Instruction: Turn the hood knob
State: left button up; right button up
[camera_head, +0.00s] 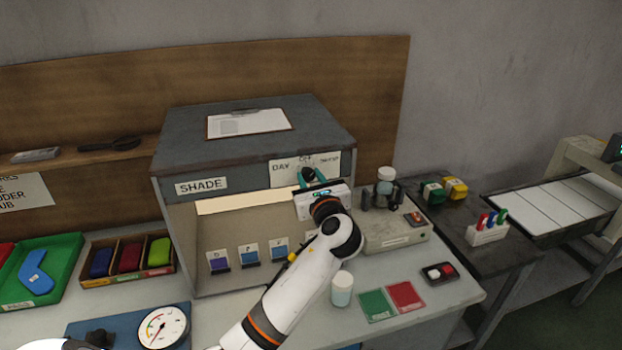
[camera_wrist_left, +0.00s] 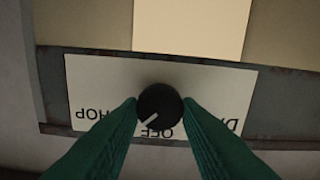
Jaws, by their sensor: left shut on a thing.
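The grey shade hood (camera_head: 290,104) stands on the bench with a white DAY / OFF / SHOP label (camera_head: 326,167) on its front edge. The black round hood knob (camera_head: 308,173) sits on this label. In the left wrist view the knob (camera_wrist_left: 160,103) is close up, and its white pointer line slants to the lower left, between the upside-down OFF and SHOP words. My left gripper (camera_head: 313,180) is at the knob, with its green fingers (camera_wrist_left: 160,106) shut on the knob from both sides. The fingers cover part of the label. My right gripper is not in view.
A grey box (camera_head: 396,237) stands right of the hood, with a white-lidded jar (camera_head: 342,289) in front. Green and red cards (camera_head: 392,302) lie near the bench edge.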

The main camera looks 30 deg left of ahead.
pick_arm(q)
jog(key=shift+n, duration=2.1)
jog(key=n, duration=0.4)
jog(key=shift+s+f+n+b, duration=0.1)
jog(key=shift+n+b, duration=0.2)
jog(key=shift+b, duration=0.1)
jog(key=o, duration=0.9)
jog(key=shift+o, duration=0.2)
